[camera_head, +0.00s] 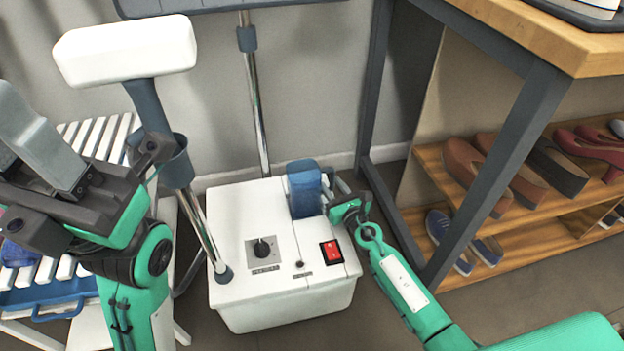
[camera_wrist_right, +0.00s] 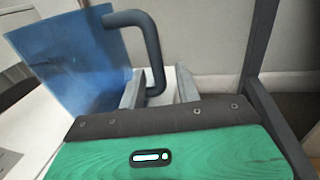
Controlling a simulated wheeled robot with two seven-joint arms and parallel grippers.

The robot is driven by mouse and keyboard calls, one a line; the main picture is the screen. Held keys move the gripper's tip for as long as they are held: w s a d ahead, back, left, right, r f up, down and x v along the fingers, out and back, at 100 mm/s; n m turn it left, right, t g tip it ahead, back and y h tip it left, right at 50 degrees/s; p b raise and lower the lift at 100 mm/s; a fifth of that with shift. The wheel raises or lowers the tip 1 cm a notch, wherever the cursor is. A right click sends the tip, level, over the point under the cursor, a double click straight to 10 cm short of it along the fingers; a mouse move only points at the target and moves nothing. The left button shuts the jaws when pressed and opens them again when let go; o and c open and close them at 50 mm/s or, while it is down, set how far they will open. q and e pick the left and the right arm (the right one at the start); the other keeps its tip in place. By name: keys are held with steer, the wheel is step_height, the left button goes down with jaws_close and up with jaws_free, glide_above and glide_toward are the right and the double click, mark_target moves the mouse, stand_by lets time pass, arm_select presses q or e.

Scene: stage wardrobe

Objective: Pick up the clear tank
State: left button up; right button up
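The clear tank (camera_head: 304,189) is a translucent blue container standing upright at the back right of the white steamer base (camera_head: 240,225). In the right wrist view the tank (camera_wrist_right: 75,60) fills the upper left, with its dark bent handle (camera_wrist_right: 153,50) on the right side. My right gripper (camera_head: 334,187) is at the handle; in the wrist view its two grey fingers (camera_wrist_right: 160,88) are apart, one on each side of the handle's lower part. Whether they touch it is unclear. My left gripper (camera_head: 40,140) is at the far left, away from the tank; its fingertip gap is hidden.
The base has a black knob (camera_head: 262,249) and a red switch (camera_head: 331,252). A chrome pole and a white steamer head (camera_head: 125,50) rise on its left. A dark table leg (camera_head: 500,170) and a wooden shoe rack (camera_head: 530,215) stand right. A white slatted bench (camera_head: 95,135) is left.

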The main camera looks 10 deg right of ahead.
steer(key=shift+c, duration=0.4)
jaws_close()
steer(key=shift+r, duration=0.1)
steer(key=shift+r, duration=0.2)
